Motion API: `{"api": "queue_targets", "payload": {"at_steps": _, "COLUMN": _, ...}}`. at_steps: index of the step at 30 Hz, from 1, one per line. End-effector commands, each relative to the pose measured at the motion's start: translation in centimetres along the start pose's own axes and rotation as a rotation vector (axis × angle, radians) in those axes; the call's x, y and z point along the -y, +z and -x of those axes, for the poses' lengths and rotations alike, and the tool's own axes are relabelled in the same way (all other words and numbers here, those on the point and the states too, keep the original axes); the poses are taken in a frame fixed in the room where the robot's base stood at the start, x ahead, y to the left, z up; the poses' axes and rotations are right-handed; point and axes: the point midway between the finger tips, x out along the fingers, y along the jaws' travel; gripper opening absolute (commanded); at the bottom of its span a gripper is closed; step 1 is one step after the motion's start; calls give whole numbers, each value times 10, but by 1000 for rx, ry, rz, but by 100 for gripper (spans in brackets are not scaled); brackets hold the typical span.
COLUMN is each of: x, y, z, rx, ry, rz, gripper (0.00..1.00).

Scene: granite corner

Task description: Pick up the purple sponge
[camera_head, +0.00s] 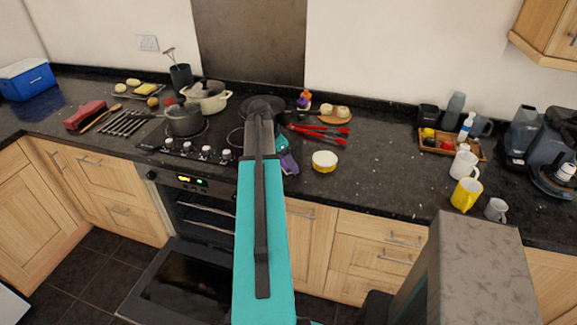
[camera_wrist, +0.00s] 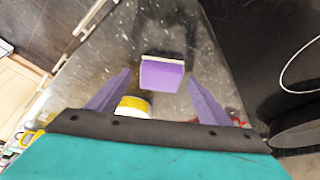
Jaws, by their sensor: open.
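The purple sponge (camera_wrist: 162,74) lies on the dark speckled counter in the wrist view, with a pale layer along its upper edge. My gripper (camera_wrist: 160,77) is open, with one purple finger to each side of the sponge in the picture. I cannot tell whether the fingers are level with it or still above it, and no contact shows. In the head view, my gripper (camera_head: 285,158) is over the counter just right of the hob, mostly behind my teal arm. A small purple patch there may be a finger or the sponge; I cannot tell which.
A yellow-and-white round tub (camera_head: 324,160) stands close to the right of my gripper. A pan (camera_head: 263,108) and pots (camera_head: 184,119) are on the hob to the left. The oven door (camera_head: 180,285) hangs open below.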

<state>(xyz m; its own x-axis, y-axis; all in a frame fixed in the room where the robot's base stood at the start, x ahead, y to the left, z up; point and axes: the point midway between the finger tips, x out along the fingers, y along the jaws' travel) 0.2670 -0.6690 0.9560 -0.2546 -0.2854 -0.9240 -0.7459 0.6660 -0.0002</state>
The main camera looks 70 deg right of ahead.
Motion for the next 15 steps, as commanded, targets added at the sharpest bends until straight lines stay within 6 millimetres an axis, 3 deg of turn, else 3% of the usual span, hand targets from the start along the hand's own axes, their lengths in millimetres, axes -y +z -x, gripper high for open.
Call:
{"api": "queue_targets", "payload": {"at_steps": 6, "x": 0, "y": 0, "z": 0, "rx": 0, "ry": 0, "rz": 0, "gripper": 73}}
{"api": "queue_targets", "payload": {"at_steps": 15, "x": 0, "y": 0, "z": 0, "rx": 0, "ry": 0, "rz": 0, "gripper": 26}}
